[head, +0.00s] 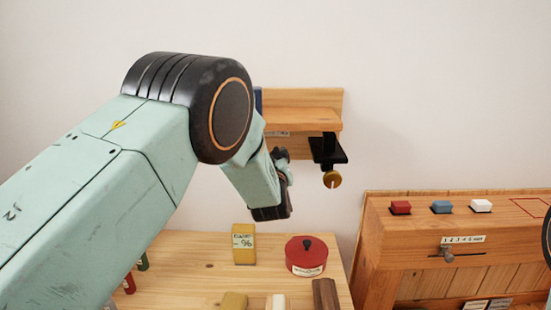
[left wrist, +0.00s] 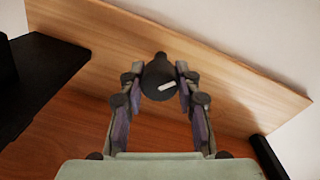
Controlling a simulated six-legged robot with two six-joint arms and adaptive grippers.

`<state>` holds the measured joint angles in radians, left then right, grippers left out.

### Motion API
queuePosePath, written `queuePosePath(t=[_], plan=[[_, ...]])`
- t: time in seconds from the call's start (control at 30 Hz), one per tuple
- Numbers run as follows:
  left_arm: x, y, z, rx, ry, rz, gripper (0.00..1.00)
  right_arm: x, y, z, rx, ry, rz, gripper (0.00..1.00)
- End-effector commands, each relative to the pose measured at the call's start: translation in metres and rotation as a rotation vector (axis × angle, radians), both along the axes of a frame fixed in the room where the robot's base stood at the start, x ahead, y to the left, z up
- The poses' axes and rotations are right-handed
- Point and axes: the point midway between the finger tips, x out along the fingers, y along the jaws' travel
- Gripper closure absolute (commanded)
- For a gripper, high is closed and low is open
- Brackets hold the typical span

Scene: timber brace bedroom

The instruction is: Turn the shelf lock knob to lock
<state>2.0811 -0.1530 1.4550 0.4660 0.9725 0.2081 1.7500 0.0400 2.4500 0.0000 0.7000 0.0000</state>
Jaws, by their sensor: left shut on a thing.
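The dark round shelf lock knob (left wrist: 159,79) has a pale pointer line, tilted up to the right in the left wrist view. My left gripper (left wrist: 158,84) is shut on it, one finger on each side. In the head view, my left gripper (head: 282,156) is up below the wall shelf (head: 300,108), mostly covered by my own arm. The knob itself is hidden there. My right gripper is not in view.
A black bracket with a brass disc (head: 332,179) hangs at the shelf's right end. Below, a wooden table (head: 190,279) holds a red lidded pot (head: 306,256) and several blocks. A wooden console (head: 460,225) with coloured buttons stands at right.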

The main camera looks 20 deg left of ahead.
Motion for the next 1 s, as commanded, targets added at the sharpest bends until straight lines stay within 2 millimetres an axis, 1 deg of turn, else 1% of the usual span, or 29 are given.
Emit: queuePosePath(t=[0.17, 0.37, 1.0], plan=[[0.0, 0.0, 0.001, -0.035, -0.013, 0.001, 0.99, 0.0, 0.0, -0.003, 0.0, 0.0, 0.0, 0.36], [0.0, 0.0, 0.0, -0.144, -0.044, 0.0, 0.99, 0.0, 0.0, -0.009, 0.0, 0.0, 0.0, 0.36], [0.0, 0.001, -0.001, -0.716, -0.211, -0.002, 0.99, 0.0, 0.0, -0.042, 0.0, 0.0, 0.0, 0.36]])
